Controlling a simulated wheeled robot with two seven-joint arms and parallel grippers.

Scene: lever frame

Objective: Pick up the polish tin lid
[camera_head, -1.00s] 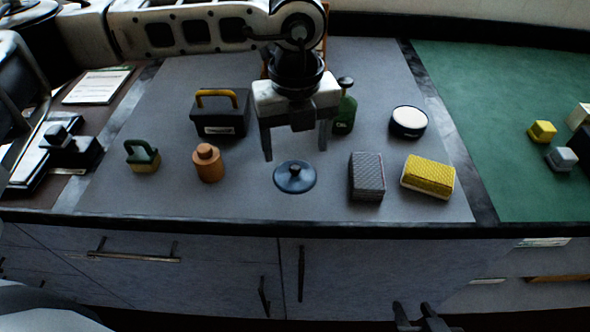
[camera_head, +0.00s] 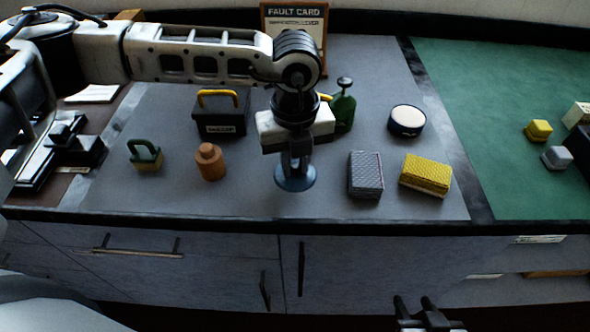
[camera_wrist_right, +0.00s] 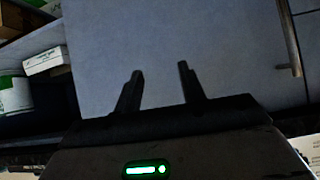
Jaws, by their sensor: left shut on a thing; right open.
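The polish tin lid (camera_head: 295,183) is a dark blue disc near the front middle of the grey mat, with its knob hidden between my fingers. My left gripper (camera_head: 295,165) points straight down and is shut on it from above. The lid appears at or very near the mat; I cannot tell if there is a gap. A round dark tin with a pale top (camera_head: 407,120) stands at the back right of the mat. My right gripper (camera_head: 414,306) is low in front of the cabinet, open and empty; its fingers also show in the right wrist view (camera_wrist_right: 160,72).
A grey block (camera_head: 365,175) and a yellow sponge (camera_head: 426,175) lie to the right. A black toolbox (camera_head: 220,117) and a green bottle (camera_head: 344,108) stand behind.

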